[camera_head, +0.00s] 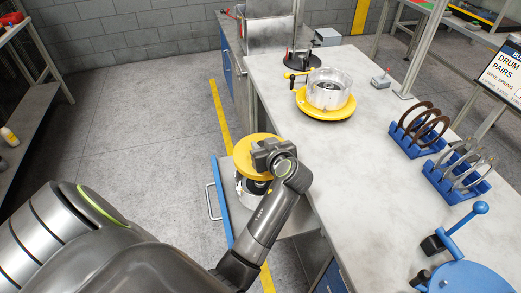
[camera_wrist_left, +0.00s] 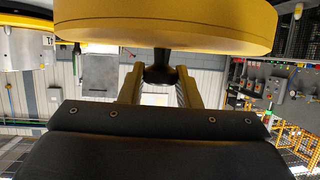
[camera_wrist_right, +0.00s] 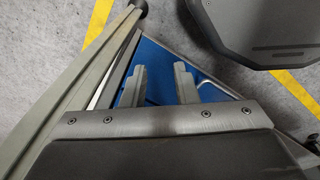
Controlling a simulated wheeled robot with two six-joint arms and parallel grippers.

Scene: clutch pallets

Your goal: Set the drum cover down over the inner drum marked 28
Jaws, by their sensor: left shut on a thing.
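The drum cover shows as a thick yellow disc (camera_head: 243,150), held over the pulled-out drawer. My left gripper (camera_head: 268,153) is at its top. In the left wrist view the fingers (camera_wrist_left: 161,85) are shut on its black knob (camera_wrist_left: 160,72), and the yellow rim (camera_wrist_left: 165,28) fills the top. A silvery cylinder (camera_head: 245,192) shows under the disc; I cannot tell whether it is part of the cover. A shiny open drum (camera_head: 328,92) stands on a yellow round base (camera_head: 325,113) on the bench. No number 28 is readable. My right gripper (camera_wrist_right: 160,85) is open and empty.
The pale bench (camera_head: 360,185) is clear in its middle. Blue racks hold brown rings (camera_head: 426,124) and grey rings (camera_head: 465,165) at the right. A blue hand press (camera_head: 470,275) stands at the near right. The drawer (camera_head: 222,200) juts out left of the bench.

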